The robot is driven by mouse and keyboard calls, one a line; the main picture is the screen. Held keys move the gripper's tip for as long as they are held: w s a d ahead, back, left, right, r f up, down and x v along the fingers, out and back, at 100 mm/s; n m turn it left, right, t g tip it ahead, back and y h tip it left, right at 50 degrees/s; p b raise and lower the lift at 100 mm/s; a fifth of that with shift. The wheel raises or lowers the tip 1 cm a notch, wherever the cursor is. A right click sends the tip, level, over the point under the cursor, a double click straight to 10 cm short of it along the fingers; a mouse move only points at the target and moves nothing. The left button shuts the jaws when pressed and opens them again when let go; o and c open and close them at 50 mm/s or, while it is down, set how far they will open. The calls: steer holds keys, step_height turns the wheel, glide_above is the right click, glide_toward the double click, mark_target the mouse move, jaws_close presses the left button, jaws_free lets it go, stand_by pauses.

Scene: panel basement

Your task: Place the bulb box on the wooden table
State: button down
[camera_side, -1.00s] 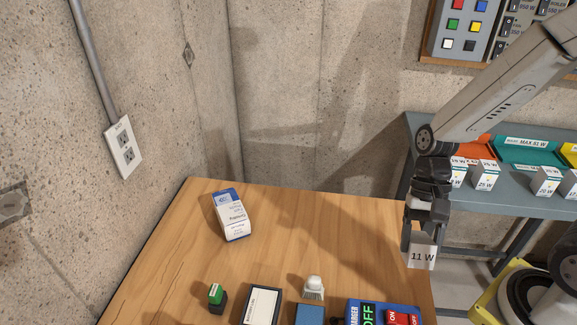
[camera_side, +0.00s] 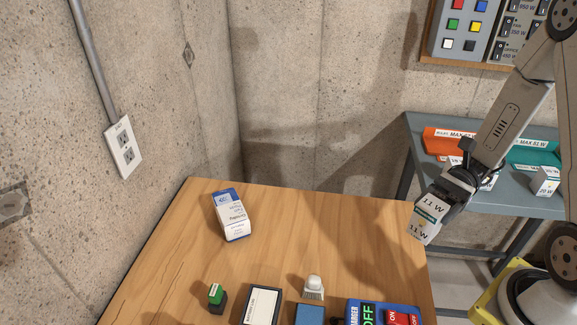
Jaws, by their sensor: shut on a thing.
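My gripper (camera_side: 440,202) is shut on a small white box marked 11 W (camera_side: 424,232), which I take as the bulb box. The box is tilted, with two printed faces showing. It is held in front of the back right corner of the wooden table (camera_side: 265,225) in the picture. I cannot tell its height or whether it is over the tabletop. The gripper hides part of the box.
A grey table (camera_side: 410,150) with an orange tray (camera_side: 445,142) stands behind.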

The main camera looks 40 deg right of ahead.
steer(key=shift+w+d+r+m+t, duration=0.2)
steer(key=shift+d+m+t, duration=0.25)
steer(key=shift+t, duration=0.15)
steer(key=shift+f, duration=0.1)
steer(key=shift+w+d+f, duration=0.1)
steer(key=shift+w+f, duration=1.45)
steer(key=shift+w, duration=0.7)
steer(key=shift+w+d+f, duration=0.15)
steer(key=shift+w+f, duration=1.4)
steer(key=shift+w, duration=0.65)
steer(key=shift+w+d+f, duration=0.1)
steer(key=shift+w+f, duration=1.45)
steer(key=shift+w, duration=0.7)
steer(key=shift+w+f, duration=0.1)
steer(key=shift+w+f, duration=0.15)
steer(key=shift+f, duration=1.6)
steer(key=shift+f, duration=0.15)
